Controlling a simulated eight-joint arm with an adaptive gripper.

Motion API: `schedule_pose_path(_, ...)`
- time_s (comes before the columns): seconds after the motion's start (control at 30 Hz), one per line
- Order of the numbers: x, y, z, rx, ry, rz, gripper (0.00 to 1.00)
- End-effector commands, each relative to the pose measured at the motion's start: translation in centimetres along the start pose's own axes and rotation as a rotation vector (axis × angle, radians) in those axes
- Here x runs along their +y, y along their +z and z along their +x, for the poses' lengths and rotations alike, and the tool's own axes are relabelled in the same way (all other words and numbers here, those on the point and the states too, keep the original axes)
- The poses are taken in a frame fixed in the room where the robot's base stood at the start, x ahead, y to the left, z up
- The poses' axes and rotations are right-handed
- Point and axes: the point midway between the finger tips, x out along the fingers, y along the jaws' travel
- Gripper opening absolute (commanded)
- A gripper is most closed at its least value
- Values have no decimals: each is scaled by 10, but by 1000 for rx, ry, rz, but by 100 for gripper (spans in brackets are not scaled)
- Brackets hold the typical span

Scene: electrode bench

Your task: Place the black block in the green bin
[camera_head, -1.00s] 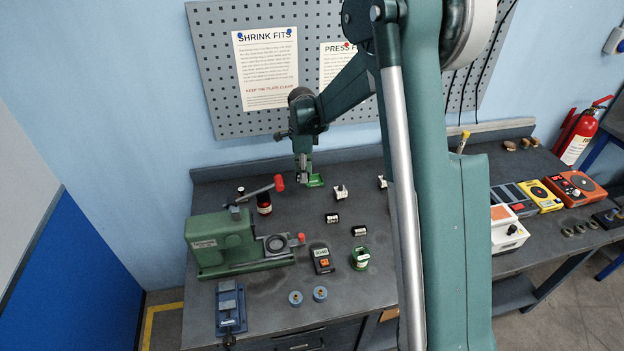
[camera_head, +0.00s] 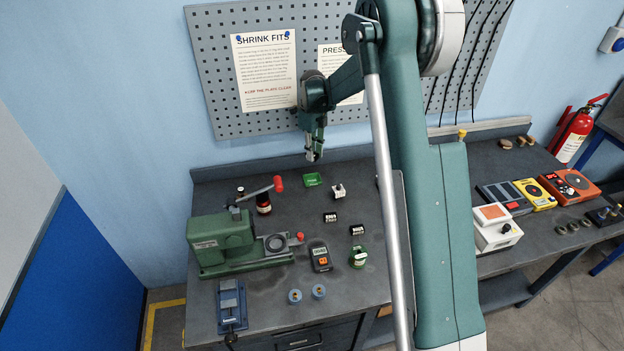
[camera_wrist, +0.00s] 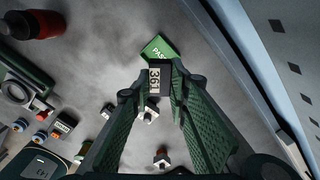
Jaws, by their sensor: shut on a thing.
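My gripper (camera_head: 314,157) is raised over the back of the bench in the head view. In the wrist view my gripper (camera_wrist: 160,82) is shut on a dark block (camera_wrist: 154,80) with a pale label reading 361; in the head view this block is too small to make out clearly. The green bin (camera_head: 313,180) is a small shallow tray on the bench, below my gripper in the head view. In the wrist view the green bin (camera_wrist: 159,48), marked PASS, shows just beyond the fingertips, partly hidden by the held block. The block is above the bench.
A white block (camera_head: 339,191) stands right of the bin. Two dark labelled blocks (camera_head: 330,218) (camera_head: 357,230) sit nearer the front. The pegboard wall (camera_head: 220,90) rises behind.

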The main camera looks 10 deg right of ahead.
Motion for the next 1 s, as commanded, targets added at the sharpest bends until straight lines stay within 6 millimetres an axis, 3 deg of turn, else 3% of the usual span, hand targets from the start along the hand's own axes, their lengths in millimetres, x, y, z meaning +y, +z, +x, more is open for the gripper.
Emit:
schedule_pose_path(0.23,0,0,10,0,0,-1,1)
schedule_pose_path(0.63,0,0,58,0,0,-1,1)
schedule_pose_path(1.0,0,0,62,0,0,-1,1)
